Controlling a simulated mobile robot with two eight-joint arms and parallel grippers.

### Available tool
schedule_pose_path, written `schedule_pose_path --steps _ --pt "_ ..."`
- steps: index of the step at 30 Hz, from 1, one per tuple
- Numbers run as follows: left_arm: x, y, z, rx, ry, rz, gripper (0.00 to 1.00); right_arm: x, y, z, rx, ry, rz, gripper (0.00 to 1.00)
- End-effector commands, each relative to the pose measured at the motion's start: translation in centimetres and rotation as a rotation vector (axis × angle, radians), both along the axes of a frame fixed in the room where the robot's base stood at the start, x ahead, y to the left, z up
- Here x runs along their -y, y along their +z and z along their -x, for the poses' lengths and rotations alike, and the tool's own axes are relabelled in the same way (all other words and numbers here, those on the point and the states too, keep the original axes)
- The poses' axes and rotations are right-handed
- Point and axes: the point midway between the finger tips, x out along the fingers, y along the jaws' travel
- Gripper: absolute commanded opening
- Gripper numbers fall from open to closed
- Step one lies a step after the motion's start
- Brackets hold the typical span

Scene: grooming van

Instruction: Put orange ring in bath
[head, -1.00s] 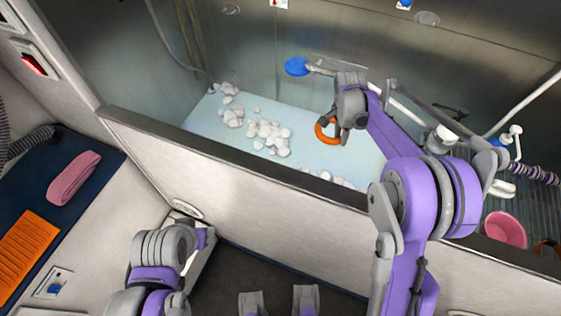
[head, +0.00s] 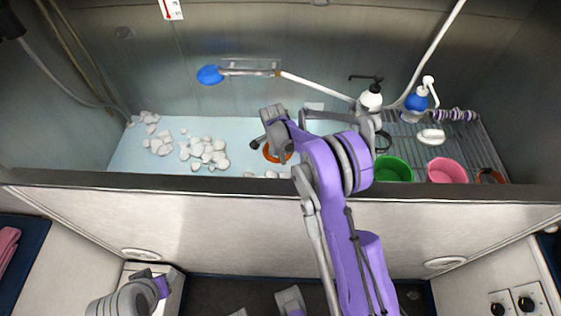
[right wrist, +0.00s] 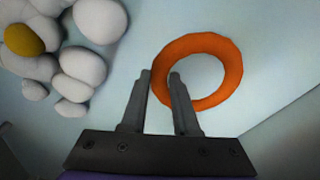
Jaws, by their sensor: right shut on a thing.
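The orange ring (head: 284,157) is over the pale blue floor of the bath (head: 122,160), behind the long front wall. My right gripper (head: 264,144) reaches over that wall and points down at the ring, partly hiding it. In the right wrist view the ring (right wrist: 228,62) shows almost whole. My right gripper (right wrist: 160,82) has one finger outside the ring and the other inside its hole, shut on the rim. I cannot tell whether the ring touches the bath floor. Part of my left arm shows at the bottom left of the head view, but its fingers do not.
White foam clumps (head: 203,152) lie left of the ring; a yellow thing (right wrist: 22,40) sits among them. A rack at right holds a green bowl (head: 393,170), a pink bowl (head: 447,171) and bottles (head: 371,98). The bath's front wall (head: 150,205) is a barrier.

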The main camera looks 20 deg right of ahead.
Motion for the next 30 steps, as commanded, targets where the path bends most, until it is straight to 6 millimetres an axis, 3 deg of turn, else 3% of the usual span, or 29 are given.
schedule_pose_path --steps 6,17,18,22,30 --pt "0.0 -0.2 0.0 -0.001 0.0 0.0 0.5 0.0 -2.9 0.0 0.0 0.0 0.0 0.0" --pt "0.0 -0.6 0.1 -0.002 0.0 0.0 0.5 0.0 -3.4 0.0 0.0 0.001 0.0 0.0" --pt "0.0 -0.5 0.1 -0.002 0.0 0.0 0.5 0.0 -3.3 0.0 0.0 0.001 0.0 0.36" --pt "0.0 -0.5 0.0 -0.001 0.0 0.0 0.5 0.0 -3.2 0.0 0.0 0.001 0.0 0.59" --pt "0.0 -0.4 0.0 -0.001 0.0 0.0 0.5 0.0 -3.2 0.0 0.0 0.001 0.0 0.59"
